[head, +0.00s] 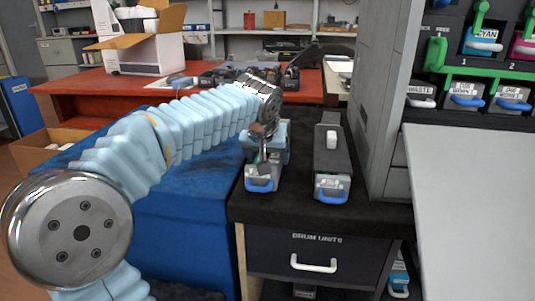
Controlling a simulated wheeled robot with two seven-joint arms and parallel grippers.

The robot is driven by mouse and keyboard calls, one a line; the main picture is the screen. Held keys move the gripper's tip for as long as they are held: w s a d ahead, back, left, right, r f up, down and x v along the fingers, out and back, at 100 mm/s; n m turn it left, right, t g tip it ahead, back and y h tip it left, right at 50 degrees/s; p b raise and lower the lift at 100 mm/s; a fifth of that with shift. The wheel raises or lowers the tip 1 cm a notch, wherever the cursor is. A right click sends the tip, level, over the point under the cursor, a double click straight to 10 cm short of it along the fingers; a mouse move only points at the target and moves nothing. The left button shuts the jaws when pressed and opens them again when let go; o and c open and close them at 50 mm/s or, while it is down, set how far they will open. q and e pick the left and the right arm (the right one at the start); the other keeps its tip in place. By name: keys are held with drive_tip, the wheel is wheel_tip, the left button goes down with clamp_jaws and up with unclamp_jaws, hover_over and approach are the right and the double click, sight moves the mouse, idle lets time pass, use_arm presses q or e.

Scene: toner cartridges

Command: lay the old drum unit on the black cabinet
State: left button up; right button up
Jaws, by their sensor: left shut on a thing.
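The black cabinet (300,213) stands in the middle, with a "DRUM UNITS" drawer (317,252) in its front. My left gripper (263,163) is shut on a drum unit (261,184) at the left part of the cabinet top. This unit has a grey front with a label and a blue handle; its back part is partly hidden by my gripper. I cannot tell whether it touches the top. A second, dark drum unit (328,148) with a blue front handle lies to the right of it, apart. The labels are too small to read. My right gripper is not in view.
The printer (470,75) with green levers and labelled slots rises at the right, above a pale grey panel (470,190). A blue-covered surface (190,225) borders the cabinet on the left. A red table (110,85) with an open carton (145,50) stands behind.

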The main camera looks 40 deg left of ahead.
use_arm(q)
drive_tip(key=shift+f, duration=0.25)
drive_tip(key=o, duration=1.6)
drive_tip(key=shift+o, duration=0.3)
drive_tip(key=p+v, duration=0.2)
drive_tip(key=v, duration=1.2)
drive_tip(key=shift+w, duration=0.1)
